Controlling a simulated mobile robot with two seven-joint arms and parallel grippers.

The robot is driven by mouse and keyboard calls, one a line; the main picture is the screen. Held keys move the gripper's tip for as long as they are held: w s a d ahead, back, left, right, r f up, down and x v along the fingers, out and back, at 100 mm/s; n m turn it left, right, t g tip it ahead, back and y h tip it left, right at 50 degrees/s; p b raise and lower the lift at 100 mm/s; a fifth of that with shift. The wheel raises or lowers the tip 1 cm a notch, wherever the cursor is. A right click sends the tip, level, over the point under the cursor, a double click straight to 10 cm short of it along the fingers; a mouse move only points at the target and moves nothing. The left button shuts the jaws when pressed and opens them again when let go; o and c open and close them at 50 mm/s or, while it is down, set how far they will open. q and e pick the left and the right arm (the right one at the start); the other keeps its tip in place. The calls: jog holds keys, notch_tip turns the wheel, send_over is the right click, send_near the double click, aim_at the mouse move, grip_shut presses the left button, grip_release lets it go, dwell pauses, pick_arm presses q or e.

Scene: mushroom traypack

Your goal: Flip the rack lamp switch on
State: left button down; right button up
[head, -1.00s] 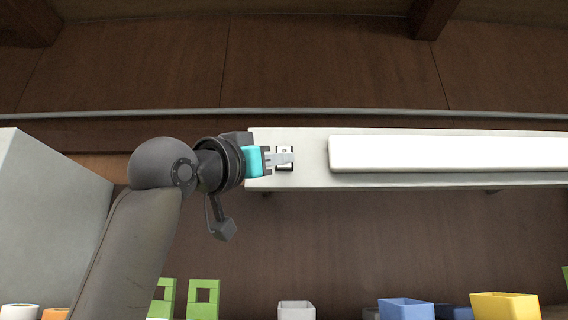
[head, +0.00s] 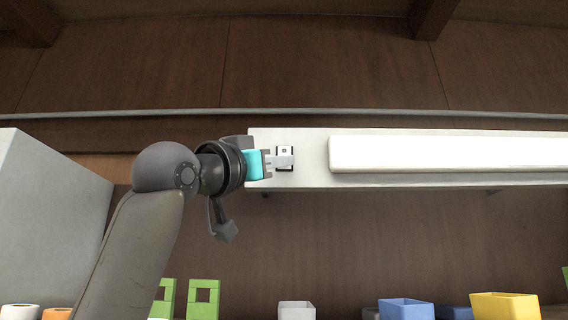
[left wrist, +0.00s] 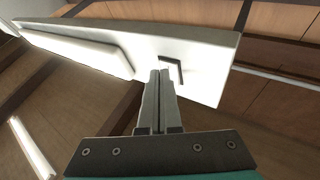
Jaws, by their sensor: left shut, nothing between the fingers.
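The rack lamp switch (head: 285,151) is a small white plate with a dark edge on the left part of the pale lamp housing (head: 310,178). My left gripper (head: 290,161) is shut and empty, with its fingertips over the lower part of the switch in the head view. In the left wrist view the shut fingers (left wrist: 159,74) point at the switch, and only a dark corner of its frame (left wrist: 179,70) shows past them. I cannot tell whether the tips touch it. My right gripper is not in view.
The long white lamp panel (head: 440,154) lies right of the switch. A grey box (head: 45,210) stands at the left. Below are green frames (head: 204,299), a white bin (head: 296,310), a blue bin (head: 406,309) and a yellow bin (head: 505,307). The wall above the housing is clear.

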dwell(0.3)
pick_arm(q)
jog(key=shift+s+r+b, duration=0.1)
jog(key=shift+s+b, duration=0.25)
jog(key=shift+s, duration=0.45)
jog(key=shift+s+r+b, duration=0.15)
jog(key=shift+s+b, duration=0.35)
jog(key=shift+s, duration=0.75)
jog(key=shift+s+r+b, duration=0.15)
jog(key=shift+s+b, duration=0.3)
jog(key=shift+s, duration=0.75)
